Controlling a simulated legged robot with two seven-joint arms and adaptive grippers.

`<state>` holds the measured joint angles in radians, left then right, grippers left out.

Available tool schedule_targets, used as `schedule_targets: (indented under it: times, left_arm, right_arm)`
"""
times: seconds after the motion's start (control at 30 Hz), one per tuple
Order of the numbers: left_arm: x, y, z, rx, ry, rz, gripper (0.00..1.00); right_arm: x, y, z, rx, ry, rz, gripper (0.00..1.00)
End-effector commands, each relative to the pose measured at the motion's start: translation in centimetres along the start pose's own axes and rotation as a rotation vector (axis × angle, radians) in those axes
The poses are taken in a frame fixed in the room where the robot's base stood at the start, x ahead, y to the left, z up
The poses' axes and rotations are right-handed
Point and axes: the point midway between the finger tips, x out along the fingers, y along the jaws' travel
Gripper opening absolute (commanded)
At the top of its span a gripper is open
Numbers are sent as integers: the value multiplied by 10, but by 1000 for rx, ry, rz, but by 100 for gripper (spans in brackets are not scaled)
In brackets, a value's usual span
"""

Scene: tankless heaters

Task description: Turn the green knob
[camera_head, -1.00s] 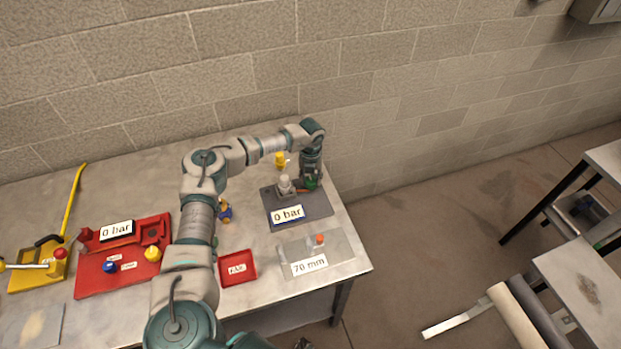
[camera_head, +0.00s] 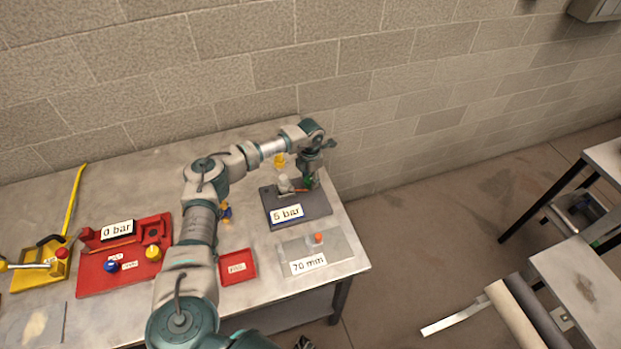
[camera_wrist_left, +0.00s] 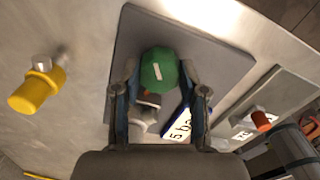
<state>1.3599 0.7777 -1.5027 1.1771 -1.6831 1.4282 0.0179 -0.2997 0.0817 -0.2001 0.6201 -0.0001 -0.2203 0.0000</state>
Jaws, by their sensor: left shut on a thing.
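The green knob (camera_wrist_left: 159,70) sits over the dark grey plate (camera_wrist_left: 205,48) and is held between the two fingers of my left gripper (camera_wrist_left: 157,85). In the head view only a small part of the green knob (camera_head: 309,181) shows beneath my left gripper (camera_head: 308,176). The gripper is shut on the knob, with a finger on each side of it. A label on the plate reads "5 bar" (camera_head: 287,215). A grey fitting (camera_head: 284,183) stands left of the knob. My right gripper is not in view.
Yellow valve (camera_wrist_left: 37,89) lies left of the gripper in the wrist view. A plate with an orange knob (camera_head: 317,239) and "70 mm" label is in front. A red tray (camera_head: 238,267), a red station (camera_head: 125,280) and a yellow lever unit (camera_head: 40,268) stand to the left.

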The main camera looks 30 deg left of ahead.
Motion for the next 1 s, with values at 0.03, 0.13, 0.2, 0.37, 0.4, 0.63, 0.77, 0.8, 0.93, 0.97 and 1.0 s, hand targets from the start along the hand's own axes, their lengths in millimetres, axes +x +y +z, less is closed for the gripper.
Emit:
schedule_targets:
  times: [0.03,0.13,0.2,0.37,0.4,0.63,0.77,0.8,0.93,0.97,1.0]
  left_arm:
    - [2,1,-2,27,6,1,7]
    - [2,1,-2,80,5,1,7]
    - [2,1,-2,110,5,1,7]
    - [1,1,-2,157,5,1,7]
    - [1,1,-2,164,5,1,7]
    - [1,2,-2,182,5,1,7]
    - [1,2,-2,181,5,2,7]
    - [1,2,-2,181,5,2,7]
    - [1,2,-2,180,5,2,47]
    - [1,2,-2,180,4,2,55]
    - [0,2,-2,180,4,2,64]
  right_arm:
    - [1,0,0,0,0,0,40]
    - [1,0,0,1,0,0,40]
    - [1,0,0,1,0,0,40]
    - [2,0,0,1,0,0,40]
    - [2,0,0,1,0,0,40]
    - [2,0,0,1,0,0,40]
    - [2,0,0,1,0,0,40]
    - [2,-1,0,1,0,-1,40]
    - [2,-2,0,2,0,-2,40]
    - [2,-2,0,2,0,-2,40]
    - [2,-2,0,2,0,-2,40]
